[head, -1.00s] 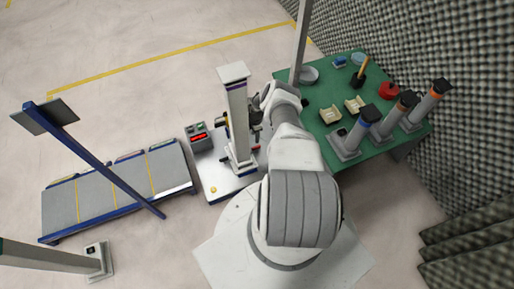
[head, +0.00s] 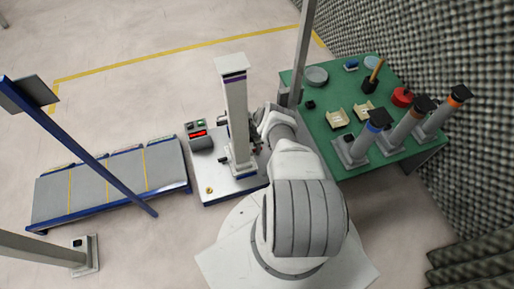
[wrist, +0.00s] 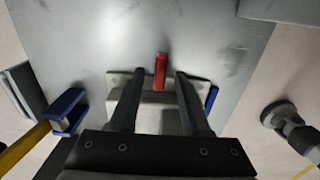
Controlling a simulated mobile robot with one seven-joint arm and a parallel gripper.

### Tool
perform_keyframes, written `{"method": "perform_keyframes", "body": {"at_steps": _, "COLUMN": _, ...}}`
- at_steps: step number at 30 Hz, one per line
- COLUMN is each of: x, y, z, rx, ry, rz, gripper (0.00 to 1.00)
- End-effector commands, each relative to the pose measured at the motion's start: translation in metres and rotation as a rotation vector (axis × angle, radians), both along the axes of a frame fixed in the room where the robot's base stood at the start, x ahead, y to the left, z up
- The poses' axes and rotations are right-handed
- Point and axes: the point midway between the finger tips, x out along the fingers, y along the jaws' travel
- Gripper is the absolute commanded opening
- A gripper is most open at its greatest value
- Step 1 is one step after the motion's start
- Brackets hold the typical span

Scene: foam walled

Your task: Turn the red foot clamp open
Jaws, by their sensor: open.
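The red foot clamp (wrist: 160,72) shows in the wrist view as a short upright-looking red bar at the edge of a pale block (wrist: 150,118) on a grey metal plate (wrist: 110,45). My gripper (wrist: 156,77) is open, its two dark fingers on either side of the red bar, with a gap on each side. I cannot tell how far the fingertips are above the plate. In the head view my arm reaches to the white plate (head: 222,188) beside the tall white column (head: 236,120); the clamp cannot be made out there.
Blue brackets (wrist: 68,112) stand left of the fingers in the wrist view. A dark round-ended part (wrist: 280,115) is at the right. A box with a red display (head: 198,135) stands left of the column. A green table (head: 325,150) with several items is at the right.

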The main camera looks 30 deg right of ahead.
Motion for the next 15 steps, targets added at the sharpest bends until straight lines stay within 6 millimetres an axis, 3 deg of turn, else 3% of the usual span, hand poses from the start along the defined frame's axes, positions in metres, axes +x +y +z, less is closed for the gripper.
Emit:
{"method": "perform_keyframes", "body": {"at_steps": 4, "x": -0.0001, "y": 0.0000, "z": 0.0003, "rx": 0.000, "ry": 0.000, "rz": 0.000, "gripper": 0.47}}
{"method": "perform_keyframes", "body": {"at_steps": 12, "x": 0.0000, "y": -0.0001, "z": 0.0003, "rx": 0.000, "ry": 0.000, "rz": 0.000, "gripper": 0.00}}
{"method": "perform_keyframes", "body": {"at_steps": 15, "x": 0.0000, "y": -0.0001, "z": 0.0003, "rx": 0.000, "ry": 0.000, "rz": 0.000, "gripper": 0.00}}
